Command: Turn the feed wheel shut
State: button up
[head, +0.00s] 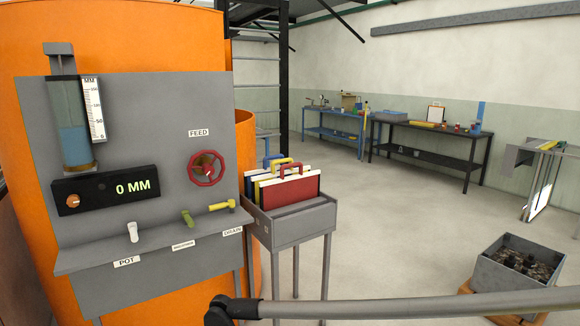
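The red feed wheel (206,168) is a handwheel on the grey upright panel (160,110), under a white label reading FEED (199,133). Its rim faces outward and nothing touches it. I cannot tell from this view how far it is turned. A black display (105,190) on the panel reads 0 MM. Above it a clear cylinder (72,125) holds blue liquid beside a white scale (93,108). My gripper is not in view.
A ledge below carries a white POT handle (132,232), a green handle (187,218) and a yellow DRAIN handle (222,206). A rack (291,219) of coloured boards stands right of the panel. A grey bin (520,268) sits at right. Open floor (400,230) lies between.

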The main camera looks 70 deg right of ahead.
aim_at(208, 170)
jog(key=z, duration=1.75)
